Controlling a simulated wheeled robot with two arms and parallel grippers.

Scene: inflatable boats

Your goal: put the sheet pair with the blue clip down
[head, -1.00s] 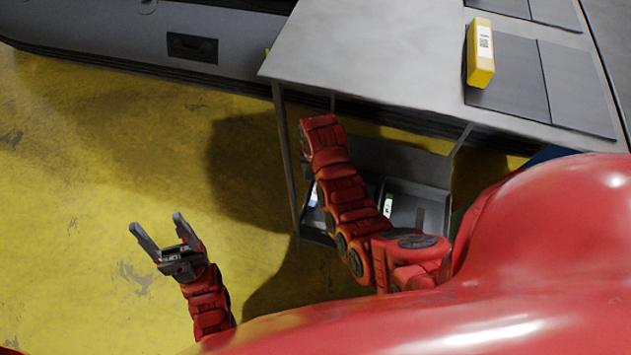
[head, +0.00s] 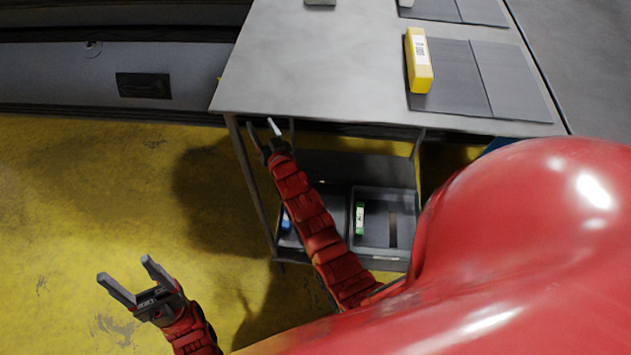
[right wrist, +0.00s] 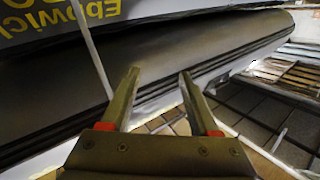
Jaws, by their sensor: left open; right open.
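A small blue piece with a white label (head: 286,219) shows in the left part of the table's lower shelf, partly hidden by my right arm. I cannot tell whether it is the blue clip or whether sheets are with it. No sheet pair with a blue clip shows clearly. My right gripper (head: 262,126) is open and empty at the table's front left edge; its fingers also show open in the right wrist view (right wrist: 160,78). My left gripper (head: 125,269) is open and empty above the yellow floor, left of the table.
On the grey table (head: 300,70), a yellow labelled block (head: 419,75) lies on a pair of dark sheets (head: 510,90). Another dark pair (head: 470,9) lies behind. A green labelled piece (head: 360,219) is in the lower right tray (head: 385,250). A grey boat (head: 60,85) stands left. The table's front left is clear.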

